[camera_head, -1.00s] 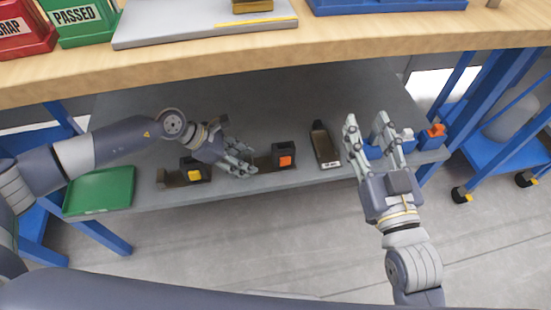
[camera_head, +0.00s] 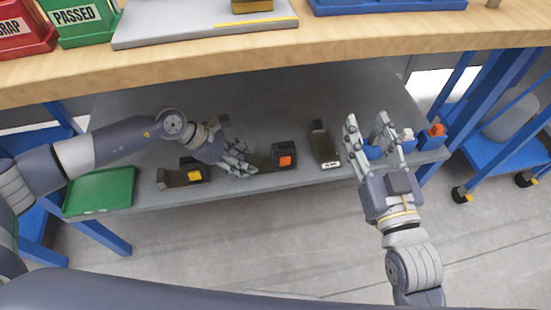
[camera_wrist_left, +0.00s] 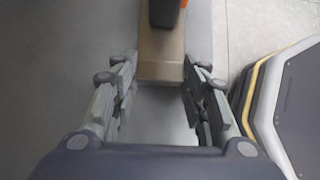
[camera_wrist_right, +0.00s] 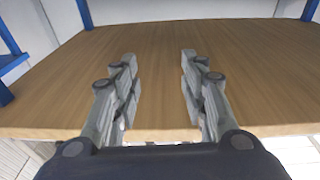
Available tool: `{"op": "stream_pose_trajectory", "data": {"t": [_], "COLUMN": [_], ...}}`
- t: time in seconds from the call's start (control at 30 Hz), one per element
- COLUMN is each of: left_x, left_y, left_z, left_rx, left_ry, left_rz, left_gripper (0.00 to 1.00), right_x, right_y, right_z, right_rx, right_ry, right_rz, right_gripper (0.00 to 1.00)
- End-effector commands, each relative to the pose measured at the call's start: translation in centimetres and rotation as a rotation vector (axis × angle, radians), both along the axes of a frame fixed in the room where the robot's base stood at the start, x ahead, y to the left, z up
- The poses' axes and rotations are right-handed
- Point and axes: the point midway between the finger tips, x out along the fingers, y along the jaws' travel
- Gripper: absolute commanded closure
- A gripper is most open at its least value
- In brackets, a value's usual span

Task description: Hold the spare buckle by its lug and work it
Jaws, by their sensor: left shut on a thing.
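A dark buckle with an orange button (camera_head: 285,159) lies on the grey lower shelf, its brown lug (camera_head: 258,162) pointing left. My left gripper (camera_head: 247,167) is shut on that lug. In the left wrist view the lug (camera_wrist_left: 161,62) lies between the fingertips (camera_wrist_left: 161,75), with a bit of orange at the top edge. A similar buckle with a yellow button (camera_head: 194,174) lies to the left. A brown piece with a white label (camera_head: 325,150) lies to the right; its text is unreadable. My right gripper (camera_head: 365,117) is open and empty, its fingers pointing up (camera_wrist_right: 158,60).
A green tray (camera_head: 100,190) sits at the shelf's left end. Blue and orange parts (camera_head: 435,133) are at its right end, partly behind my right gripper. The wooden bench (camera_head: 300,52) overhangs the shelf. A blue cart (camera_head: 505,150) stands at right.

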Motion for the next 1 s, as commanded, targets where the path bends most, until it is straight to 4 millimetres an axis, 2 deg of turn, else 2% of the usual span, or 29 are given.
{"op": "stream_pose_trajectory", "data": {"t": [0.1, 0.13, 0.3, 1.0], "left_x": [0.02, -0.09, -0.1, -0.12], "left_y": [0.02, 0.09, 0.1, 0.1], "left_z": [0.03, -0.17, -0.17, -0.18], "left_rx": [0.0, 0.003, 0.003, 0.004], "left_ry": [-0.001, 0.003, 0.003, 0.004], "left_rz": [0.001, 0.0, 0.0, -0.002], "left_gripper": [1.0, 1.0, 1.0, 1.0], "right_x": [0.0, 0.0, 0.01, 0.02], "right_y": [0.0, 0.0, -0.01, 0.0], "right_z": [0.0, -0.02, -0.03, -0.05], "right_rx": [0.0, 0.0, 0.0, 0.0], "right_ry": [0.0, 0.0, 0.0, 0.001], "right_rz": [0.0, 0.0, 0.0, 0.0], "right_gripper": [0.6, 0.65, 1.0, 1.0]}}
